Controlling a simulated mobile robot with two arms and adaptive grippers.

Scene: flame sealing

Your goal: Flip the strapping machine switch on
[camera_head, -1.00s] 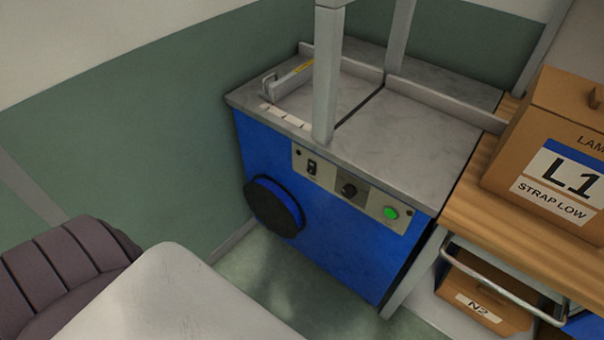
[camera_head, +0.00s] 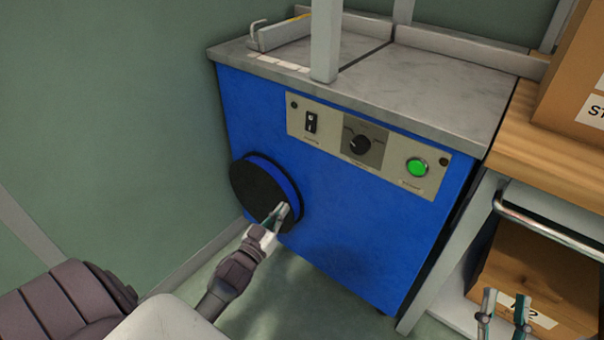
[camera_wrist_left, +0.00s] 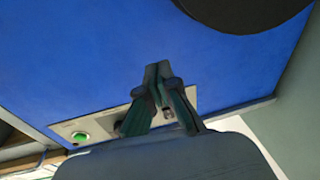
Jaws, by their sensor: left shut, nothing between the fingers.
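The strapping machine (camera_head: 345,215) is a blue cabinet with a grey top. Its control panel (camera_head: 325,133) is on the front. The black rocker switch (camera_head: 311,122) is at the panel's left end, with a light mark on it. My left gripper (camera_head: 279,212) is shut and empty, in front of the black reel below the switch and apart from the switch. In the left wrist view its fingers (camera_wrist_left: 158,68) are together against the blue front and partly hide the panel (camera_wrist_left: 63,129). My right gripper (camera_head: 505,298) is at the lower right, fingers apart and empty.
A black dial (camera_head: 360,144) and a lit green button (camera_head: 417,167) are right of the switch. The black round reel (camera_head: 257,190) sticks out from the cabinet front. A wooden bench (camera_head: 525,130) with a brown box (camera_head: 570,75) stands at the right. A metal rail (camera_head: 545,231) runs below it.

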